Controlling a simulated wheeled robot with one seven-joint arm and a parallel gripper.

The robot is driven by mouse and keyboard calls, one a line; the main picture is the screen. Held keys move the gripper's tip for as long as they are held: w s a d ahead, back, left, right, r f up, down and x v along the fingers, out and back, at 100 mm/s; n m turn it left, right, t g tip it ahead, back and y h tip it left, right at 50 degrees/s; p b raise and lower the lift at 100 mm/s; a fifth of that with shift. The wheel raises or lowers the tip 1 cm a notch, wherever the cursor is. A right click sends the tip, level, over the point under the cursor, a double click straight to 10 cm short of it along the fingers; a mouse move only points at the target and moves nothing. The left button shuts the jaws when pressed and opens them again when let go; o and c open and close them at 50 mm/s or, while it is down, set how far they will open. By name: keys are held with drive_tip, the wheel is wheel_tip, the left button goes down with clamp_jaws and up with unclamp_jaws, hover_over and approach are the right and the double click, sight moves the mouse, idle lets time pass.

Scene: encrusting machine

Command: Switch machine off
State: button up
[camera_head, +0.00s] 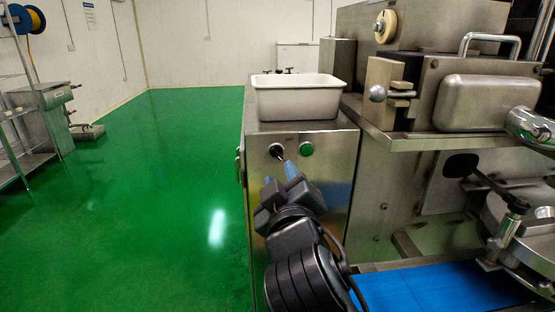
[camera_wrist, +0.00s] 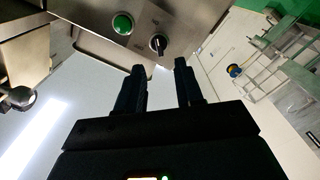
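The machine's front panel carries a black rotary knob (camera_head: 277,150) with a light pointer mark. A green round button (camera_head: 307,148) sits to its right. In the wrist view the knob (camera_wrist: 158,44) lies just beyond the fingertips, roughly in line with the gap between them, and the green button (camera_wrist: 122,23) is to its left. My gripper (camera_head: 280,174) is in front of the panel, just below the knob in the head view. In the wrist view my gripper (camera_wrist: 159,67) has its two fingers apart with nothing between them. I see no contact with the knob.
A white tub (camera_head: 297,103) stands on top of the panel cabinet. Metal machine housing (camera_head: 485,100) and a blue conveyor belt (camera_head: 440,290) are on the right. The green floor (camera_head: 150,200) to the left is clear, with a metal rack (camera_head: 25,150) at the far left.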

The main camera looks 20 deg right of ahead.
sight(276, 155)
drive_tip(key=p+x, duration=0.1)
drive_tip(key=x, duration=0.7)
drive_tip(key=shift+r, duration=0.1)
drive_tip(key=shift+c, duration=0.3)
drive_tip(key=shift+a, duration=0.1)
clamp_jaws()
